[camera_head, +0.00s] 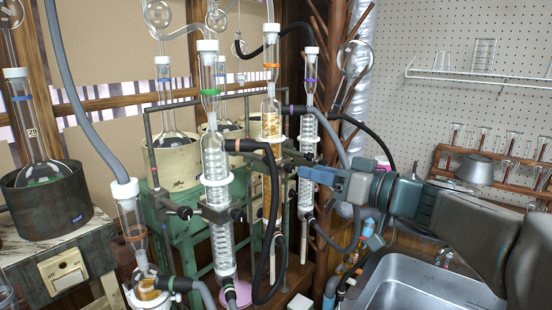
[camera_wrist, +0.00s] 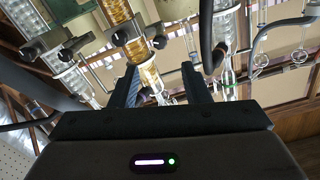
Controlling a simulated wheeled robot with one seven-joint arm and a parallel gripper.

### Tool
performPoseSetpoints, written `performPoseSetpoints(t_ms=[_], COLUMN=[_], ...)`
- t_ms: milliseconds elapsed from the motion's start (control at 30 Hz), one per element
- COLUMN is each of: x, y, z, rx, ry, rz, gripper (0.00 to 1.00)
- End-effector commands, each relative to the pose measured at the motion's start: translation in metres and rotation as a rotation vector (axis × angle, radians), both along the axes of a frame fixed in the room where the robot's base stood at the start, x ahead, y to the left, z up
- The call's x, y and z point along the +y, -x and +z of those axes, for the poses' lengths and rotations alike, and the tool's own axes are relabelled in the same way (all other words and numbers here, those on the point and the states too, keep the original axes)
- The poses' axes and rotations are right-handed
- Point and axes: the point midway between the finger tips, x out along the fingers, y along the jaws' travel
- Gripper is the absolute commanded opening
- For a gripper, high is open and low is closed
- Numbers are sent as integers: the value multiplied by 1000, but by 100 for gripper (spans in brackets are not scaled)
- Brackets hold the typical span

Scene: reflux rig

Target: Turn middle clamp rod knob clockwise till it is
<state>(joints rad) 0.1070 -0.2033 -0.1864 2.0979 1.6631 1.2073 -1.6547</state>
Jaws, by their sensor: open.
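The middle glass column, filled with amber liquid (camera_head: 270,125), stands upright in the rig in the head view. In the wrist view it shows as a tilted amber column (camera_wrist: 118,14). A dark clamp grips it there, with a round dark knob (camera_wrist: 159,42) at its side. My gripper (camera_head: 300,173) comes in from the right in the head view, close to the middle clamp, which is partly hidden by hoses and the gripper. In the wrist view my gripper (camera_wrist: 163,78) has its fingers apart, with nothing clearly held between them. The knob lies beyond the fingertips. Touching cannot be told.
A clear column (camera_head: 215,160) with its own dark clamp knob (camera_head: 185,212) stands left; another column (camera_head: 309,125) stands right. A black hose (camera_head: 272,220) loops close to my gripper. A metal sink (camera_head: 425,285) lies below my arm. A wooden rack (camera_head: 500,160) is behind right.

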Motion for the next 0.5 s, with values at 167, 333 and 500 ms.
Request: performPoseSetpoints(t_ms=[167, 333, 500], x=[33, 58, 73], y=[-25, -44, -57], z=[3, 3, 1], rx=[5, 4, 4], ry=[1, 1, 0], rz=[5, 3, 2], gripper=[43, 43, 43])
